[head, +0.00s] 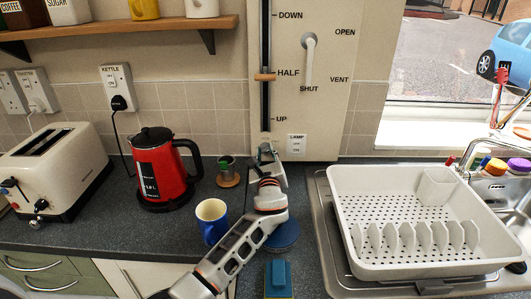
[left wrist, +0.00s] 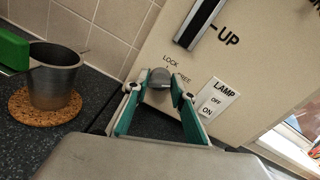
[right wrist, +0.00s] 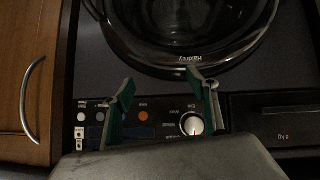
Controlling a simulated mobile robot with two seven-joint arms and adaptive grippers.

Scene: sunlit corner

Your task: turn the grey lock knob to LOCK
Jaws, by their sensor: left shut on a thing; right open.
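The grey lock knob (left wrist: 160,77) sits low on the cream panel (left wrist: 215,65), with the word LOCK printed above it and FREE to its upper right. My left gripper (left wrist: 155,88) has one green-padded finger on each side of the knob and is shut on it. I cannot tell for certain which word the knob points to. In the head view my left gripper (head: 266,152) is at the panel's bottom edge and hides most of the knob. In the right wrist view my right gripper (right wrist: 160,92) is open and empty in front of a washing machine (right wrist: 185,25).
The LAMP switch (left wrist: 219,98) is close to the right of my left gripper. A metal cup (left wrist: 55,75) on a cork coaster stands to the left. A blue mug (head: 212,221), red kettle (head: 160,170) and white dish rack (head: 420,262) flank my left arm on the counter.

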